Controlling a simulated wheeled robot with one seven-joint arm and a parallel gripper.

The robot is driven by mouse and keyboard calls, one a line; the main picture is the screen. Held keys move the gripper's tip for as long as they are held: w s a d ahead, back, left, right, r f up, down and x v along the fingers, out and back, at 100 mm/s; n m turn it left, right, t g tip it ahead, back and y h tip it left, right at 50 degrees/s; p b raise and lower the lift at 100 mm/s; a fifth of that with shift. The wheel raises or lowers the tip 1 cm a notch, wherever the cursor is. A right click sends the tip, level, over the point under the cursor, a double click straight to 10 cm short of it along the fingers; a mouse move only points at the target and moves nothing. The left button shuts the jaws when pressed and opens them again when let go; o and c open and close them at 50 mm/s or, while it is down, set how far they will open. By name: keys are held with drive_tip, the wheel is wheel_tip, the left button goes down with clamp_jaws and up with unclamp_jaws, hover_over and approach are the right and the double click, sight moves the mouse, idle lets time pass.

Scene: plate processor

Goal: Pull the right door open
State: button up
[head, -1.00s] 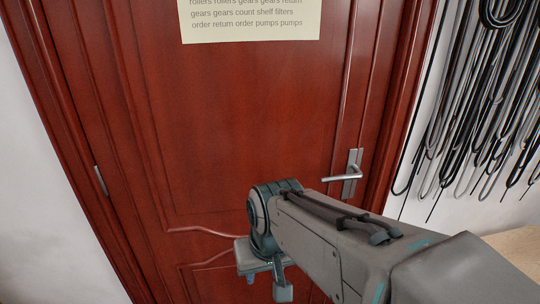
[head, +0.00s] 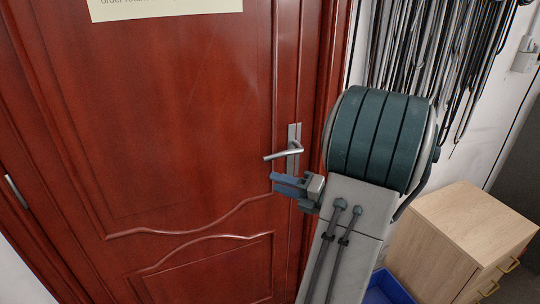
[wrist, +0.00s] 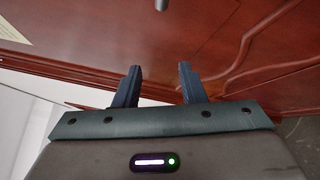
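The red-brown wooden door (head: 190,110) fills the left and middle of the head view and looks shut. Its silver lever handle (head: 284,154) is on the door's right side, with the lever pointing left. My gripper (head: 275,182) is just below the handle in the head view, apart from it as far as I can tell. In the wrist view my gripper (wrist: 160,85) shows two dark fingers spread apart with nothing between them. The handle's end (wrist: 161,5) shows at the top edge of the wrist view, beyond the fingertips.
A light wooden drawer cabinet (head: 460,235) stands to the right, with a blue bin (head: 388,288) beside it. Black cables (head: 440,50) hang on the wall right of the door. A paper sign (head: 160,7) is on the door. A hinge (head: 16,191) shows at left.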

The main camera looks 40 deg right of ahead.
drive_tip(key=s+d+m+t+h, duration=0.35)
drive_tip(key=d+m, duration=0.25)
drive_tip(key=d, duration=0.2)
drive_tip(key=h, duration=0.1)
approach(275, 152)
drive_tip(key=w+a+r, duration=0.1)
drive_tip(key=w, duration=0.1)
drive_tip(key=w+a+r, duration=0.1)
drive_tip(key=w, duration=0.1)
drive_tip(key=w+a+r, duration=0.2)
drive_tip(key=shift+w+r, duration=0.1)
drive_tip(key=shift+w, duration=0.1)
clamp_jaws()
